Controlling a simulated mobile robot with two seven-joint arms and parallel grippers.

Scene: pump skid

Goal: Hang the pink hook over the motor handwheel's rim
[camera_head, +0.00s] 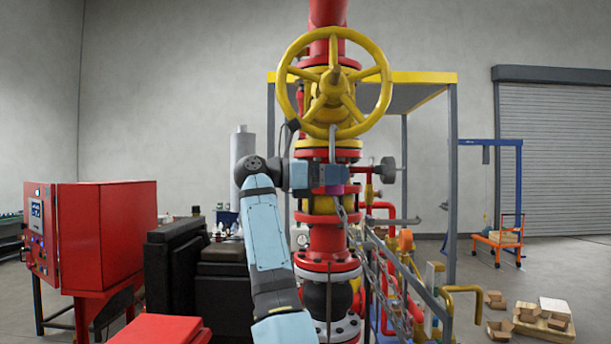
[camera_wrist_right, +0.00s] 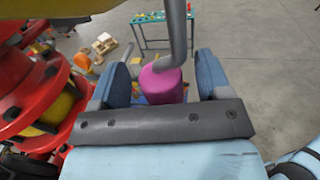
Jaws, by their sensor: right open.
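The pink hook has a pink grip (camera_wrist_right: 160,84) and a grey rod rising from it in the right wrist view. In the head view its grey shank (camera_head: 332,145) stands upright at the bottom of the large yellow handwheel's rim (camera_head: 284,78). I cannot tell for certain whether the hook's bend rests on the rim. My right gripper (camera_head: 333,177) is just below the rim. Its blue fingers are open either side of the pink grip, with gaps showing in the wrist view (camera_wrist_right: 160,76). My left gripper is not in view.
A red valve column (camera_head: 327,238) stands behind my right gripper. A small grey handwheel (camera_head: 388,170) is just to its right. A red control cabinet (camera_head: 105,235) is at the left. Boxes (camera_head: 545,315) lie on the floor at the right.

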